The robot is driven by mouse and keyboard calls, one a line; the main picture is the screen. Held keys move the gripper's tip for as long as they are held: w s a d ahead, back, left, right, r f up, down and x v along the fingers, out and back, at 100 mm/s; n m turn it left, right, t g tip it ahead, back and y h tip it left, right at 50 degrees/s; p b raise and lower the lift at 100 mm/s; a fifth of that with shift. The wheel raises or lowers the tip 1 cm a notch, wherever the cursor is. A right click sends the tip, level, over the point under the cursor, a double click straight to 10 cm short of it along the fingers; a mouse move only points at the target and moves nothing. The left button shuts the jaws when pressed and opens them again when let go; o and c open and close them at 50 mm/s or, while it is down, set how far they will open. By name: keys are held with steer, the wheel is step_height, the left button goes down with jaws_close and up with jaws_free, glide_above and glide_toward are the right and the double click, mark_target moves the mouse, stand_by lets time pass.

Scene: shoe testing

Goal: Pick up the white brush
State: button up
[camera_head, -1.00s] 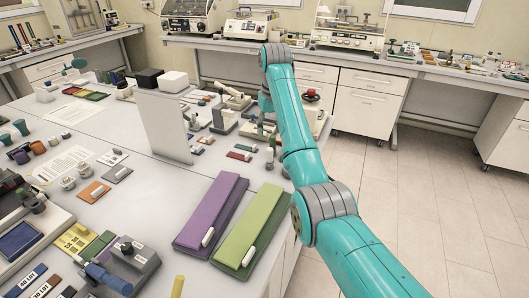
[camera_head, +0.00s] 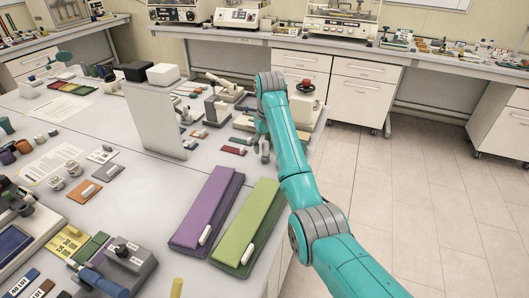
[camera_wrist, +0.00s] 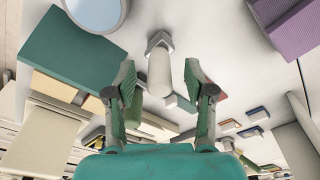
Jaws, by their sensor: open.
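In the wrist view, a pale, rounded white piece with a grey end, possibly the white brush (camera_wrist: 159,70), shows beyond and between the fingers of my gripper (camera_wrist: 162,92). The fingers are spread apart, and I see no contact with it. In the head view my gripper (camera_head: 264,148) is low over the table's right side, partly hidden by my arm. Whether the brush shows there I cannot tell. Small white pieces lie on the purple board (camera_head: 213,200) and on the green board (camera_head: 255,215).
A pale upright panel (camera_head: 155,118) stands left of my gripper. Small swatches (camera_head: 233,150) and bench devices (camera_head: 217,108) crowd close by. In the wrist view a teal block (camera_wrist: 65,50) and a round pale container (camera_wrist: 95,10) are near the left finger. The floor at right is clear.

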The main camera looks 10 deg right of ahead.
jaws_close()
steer(key=shift+r, duration=0.15)
